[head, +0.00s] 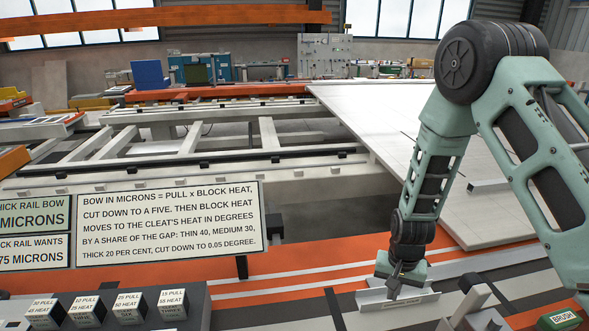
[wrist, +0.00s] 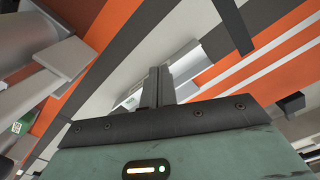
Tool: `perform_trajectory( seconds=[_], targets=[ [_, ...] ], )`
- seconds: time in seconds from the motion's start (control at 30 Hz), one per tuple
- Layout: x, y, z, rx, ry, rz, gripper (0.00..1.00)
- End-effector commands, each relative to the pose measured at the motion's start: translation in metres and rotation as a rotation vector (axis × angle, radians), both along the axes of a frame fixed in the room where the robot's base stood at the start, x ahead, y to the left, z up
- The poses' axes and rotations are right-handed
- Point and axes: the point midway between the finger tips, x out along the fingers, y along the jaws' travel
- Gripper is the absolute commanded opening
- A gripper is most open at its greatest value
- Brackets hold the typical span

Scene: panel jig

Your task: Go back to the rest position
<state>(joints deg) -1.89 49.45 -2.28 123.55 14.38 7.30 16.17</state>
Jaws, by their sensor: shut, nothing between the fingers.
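My gripper (head: 393,290) is at the lower right of the head view, pointing down just above a pale metal tray-like piece (head: 415,303) with a small label on it. In the wrist view my gripper's two dark fingers (wrist: 158,88) are together with nothing between them. Whether the fingertips touch the pale piece cannot be told. My arm comes in from the right of the head view, bent at the elbow.
A white sign about bow in microns (head: 168,222) stands left of my gripper. Several labelled blocks (head: 127,308) sit on a dark box at the lower left. A green BRUSH label (head: 564,318) is at the lower right. A large pale panel (head: 480,225) lies behind my arm.

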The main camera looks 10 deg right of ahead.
Motion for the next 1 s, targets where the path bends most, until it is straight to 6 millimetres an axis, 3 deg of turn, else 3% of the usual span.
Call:
perform_trajectory(
  seconds=[0.17, 0.27, 0.4, 0.5, 0.63, 0.8, 1.0],
  targets=[
    [-0.005, 0.049, 0.041, 0.054, -0.015, 0.14, 0.0],
    [-0.022, 0.091, 0.078, 0.095, -0.023, 0.287, 0.0],
    [-0.061, 0.14, 0.128, 0.132, -0.028, 0.513, 0.0],
    [-0.098, 0.165, 0.158, 0.138, -0.031, 0.683, 0.0],
    [-0.148, 0.183, 0.188, 0.123, -0.034, 0.893, 0.0],
    [-0.199, 0.187, 0.21, 0.08, -0.035, 1.099, 0.0],
    [-0.223, 0.184, 0.218, 0.048, -0.033, 1.198, 0.0]
  ],
)
